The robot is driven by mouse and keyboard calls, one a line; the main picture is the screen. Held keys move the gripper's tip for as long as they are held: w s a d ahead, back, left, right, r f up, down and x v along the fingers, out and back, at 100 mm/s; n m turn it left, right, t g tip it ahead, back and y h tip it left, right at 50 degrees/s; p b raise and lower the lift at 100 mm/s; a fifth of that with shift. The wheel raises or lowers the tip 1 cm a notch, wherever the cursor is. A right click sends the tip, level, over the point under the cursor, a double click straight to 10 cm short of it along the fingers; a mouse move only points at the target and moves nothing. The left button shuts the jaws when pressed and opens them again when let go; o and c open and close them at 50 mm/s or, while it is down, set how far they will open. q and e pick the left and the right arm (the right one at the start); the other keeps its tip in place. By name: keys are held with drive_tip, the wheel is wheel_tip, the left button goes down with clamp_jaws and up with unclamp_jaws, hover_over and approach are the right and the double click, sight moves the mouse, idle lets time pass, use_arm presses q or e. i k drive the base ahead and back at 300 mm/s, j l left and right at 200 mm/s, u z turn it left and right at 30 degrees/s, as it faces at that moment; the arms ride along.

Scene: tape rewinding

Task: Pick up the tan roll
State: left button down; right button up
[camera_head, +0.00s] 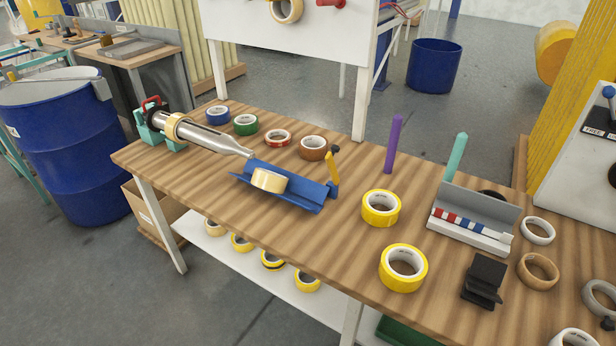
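A tan roll (538,284) lies flat near the right end of the wooden table (345,225), with a white roll (539,238) behind it and a black holder (484,278) to its left. A pale cream-tan roll (265,184) stands on edge in a blue cradle (302,196) at the table's middle. Another tan-yellow roll (172,127) sits around the metal spindle (205,136) at the far left. A darker brown roll (313,155) lies at the back. Neither of my grippers is in view.
Two yellow rolls (402,283) lie right of the cradle. A grey tray with markers (455,237), a purple post (393,145) and a teal post (454,160) stand nearby. Grey and white rolls (577,338) sit at the right edge. Bare wood lies along the front left.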

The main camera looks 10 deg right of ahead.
sight(268, 180)
drive_tip(key=i+j+z, duration=0.15)
drive_tip(key=j+z, duration=0.15)
drive_tip(key=z, duration=0.15)
drive_tip(key=i+j+z, duration=0.1)
drive_tip(key=j+z, duration=0.7)
drive_tip(key=j, duration=0.5)
drive_tip(key=j+z, duration=0.15)
drive_tip(key=j, duration=0.8)
